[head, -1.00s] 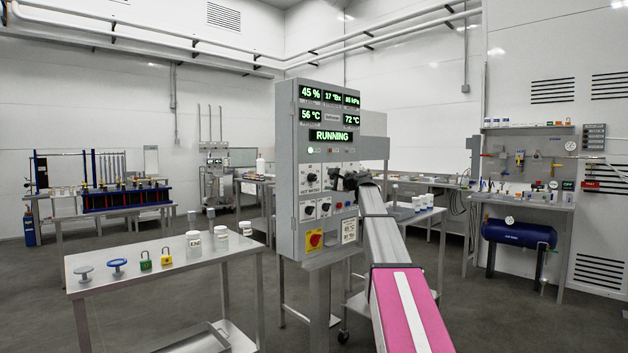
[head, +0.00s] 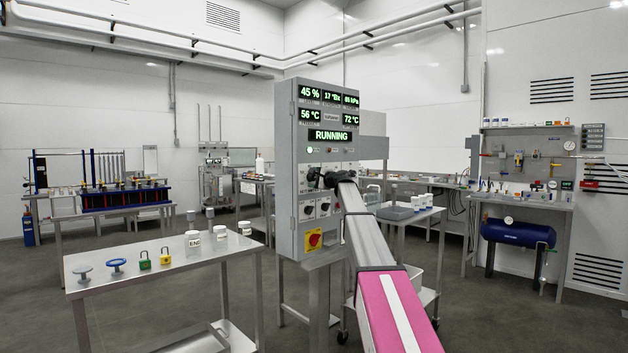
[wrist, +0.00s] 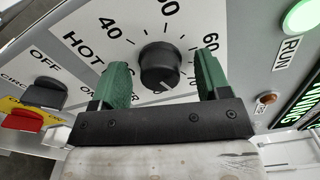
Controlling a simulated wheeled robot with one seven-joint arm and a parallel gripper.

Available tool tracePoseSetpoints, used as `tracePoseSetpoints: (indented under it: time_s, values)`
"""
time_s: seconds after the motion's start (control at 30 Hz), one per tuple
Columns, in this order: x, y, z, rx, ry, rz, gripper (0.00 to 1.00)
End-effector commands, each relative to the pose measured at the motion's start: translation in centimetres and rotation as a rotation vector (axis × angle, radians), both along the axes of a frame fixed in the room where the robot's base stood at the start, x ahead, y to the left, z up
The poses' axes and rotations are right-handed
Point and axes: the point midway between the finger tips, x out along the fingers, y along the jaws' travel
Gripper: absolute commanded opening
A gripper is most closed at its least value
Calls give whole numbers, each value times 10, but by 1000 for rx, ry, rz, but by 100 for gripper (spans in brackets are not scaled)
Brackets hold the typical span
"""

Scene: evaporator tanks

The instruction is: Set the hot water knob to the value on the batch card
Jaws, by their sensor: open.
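In the head view my gripper (head: 322,178) is at the upper knob row of the grey control panel (head: 287,150), hiding the hot water knob. The batch card is not readable in either current view; my arm covers part of the lower panel.
The panel displays (head: 331,135) read 45 %, 56 °C, 72 °C and RUNNING. A red-on-yellow switch (head: 314,240) and smaller black knobs (head: 307,209) sit below. A steel table (head: 160,265) with jars and padlocks stands at left. Another table with bottles stands behind my arm.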

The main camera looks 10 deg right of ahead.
Motion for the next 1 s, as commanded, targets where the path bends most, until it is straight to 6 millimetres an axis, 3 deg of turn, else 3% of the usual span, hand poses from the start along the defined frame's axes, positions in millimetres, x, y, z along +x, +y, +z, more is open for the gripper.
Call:
tracePoseSetpoints:
  time_s: [0.03,0.13,0.2,0.57,1.0]
  values:
    - [0,0,0,0,0,0,70]
    - [0,0,0,0,0,0,37]
    - [0,0,0,0,0,0,21]
    - [-1,0,0,-35,-25,1,21]
    - [-1,0,0,-285,-206,1,21]
